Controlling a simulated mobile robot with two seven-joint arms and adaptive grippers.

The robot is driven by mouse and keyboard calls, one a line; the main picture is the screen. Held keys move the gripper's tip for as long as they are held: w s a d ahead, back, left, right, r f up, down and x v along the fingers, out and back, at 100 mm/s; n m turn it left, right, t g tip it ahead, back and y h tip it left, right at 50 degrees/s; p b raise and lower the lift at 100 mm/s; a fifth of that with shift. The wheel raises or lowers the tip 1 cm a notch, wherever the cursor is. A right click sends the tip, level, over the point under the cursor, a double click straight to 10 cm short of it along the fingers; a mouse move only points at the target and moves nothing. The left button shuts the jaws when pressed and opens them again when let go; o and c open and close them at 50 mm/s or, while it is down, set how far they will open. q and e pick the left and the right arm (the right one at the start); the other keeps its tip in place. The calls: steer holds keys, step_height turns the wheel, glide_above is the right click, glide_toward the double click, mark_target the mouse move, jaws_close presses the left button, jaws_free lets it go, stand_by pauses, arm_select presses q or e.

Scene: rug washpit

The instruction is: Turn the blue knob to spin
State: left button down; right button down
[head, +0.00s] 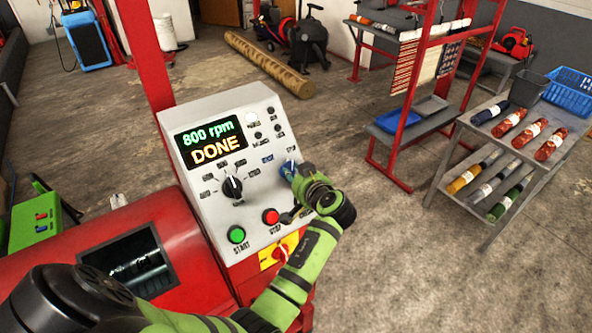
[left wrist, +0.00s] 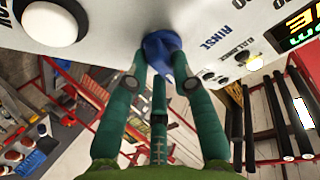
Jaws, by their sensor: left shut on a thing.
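The blue knob (head: 287,168) is on the right part of the grey sloping control panel (head: 185,130), mostly covered by my gripper in the head view. My left gripper (head: 293,174) is at the panel with its green fingers closed around the knob. In the left wrist view the fingers (left wrist: 160,68) meet on the blue knob (left wrist: 158,42), beside the printed word RINSE. Which mark the knob points at cannot be told. The display (head: 211,141) reads 800 rpm and DONE. My right gripper is in neither view.
Below the knob are a red button (head: 270,216) and a green button (head: 236,234). A black selector knob (head: 232,186) sits to the left. The red machine body (head: 190,255) carries the panel. A steel table with rolls (head: 470,140) stands at right.

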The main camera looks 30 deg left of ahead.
arm_select(q)
steer(key=shift+w+a+r+m, duration=0.2)
steer(key=shift+r+m, duration=0.1)
steer(key=shift+r, duration=0.2)
steer(key=c, duration=1)
jaws_free()
steer(key=shift+c, duration=0.2)
steer(key=shift+f, duration=0.3)
step_height(320, 180, up, 10)
steer(key=shift+w, duration=0.15)
